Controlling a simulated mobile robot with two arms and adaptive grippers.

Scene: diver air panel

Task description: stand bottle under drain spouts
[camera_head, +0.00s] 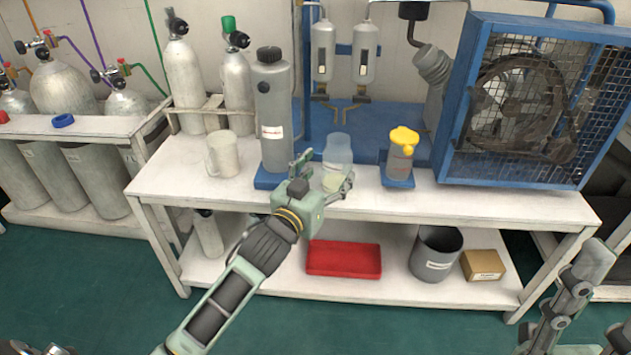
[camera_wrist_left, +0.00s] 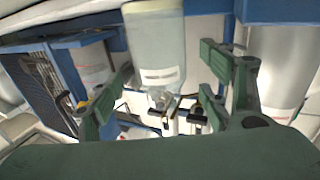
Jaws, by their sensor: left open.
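The clear bottle (camera_head: 338,150) stands upright on the white bench, with a little pale liquid in its bottom. It also shows in the left wrist view (camera_wrist_left: 155,45), which looks upside down. My left gripper (camera_head: 325,176) is open, with its fingers on either side of the bottle; the wrist view shows gaps between fingers and bottle. The brass drain spouts (camera_head: 346,113) hang under two filter bowls (camera_head: 365,52) behind the bottle. My right arm (camera_head: 572,290) is at the lower right; its finger opening cannot be made out.
A tall grey canister (camera_head: 272,110) stands close left of the bottle, with a white mug (camera_head: 222,155) beyond. A yellow-topped cup (camera_head: 402,152) is to the right, before the caged blue compressor (camera_head: 530,110). A red tray (camera_head: 343,260) and grey bin (camera_head: 435,255) sit below.

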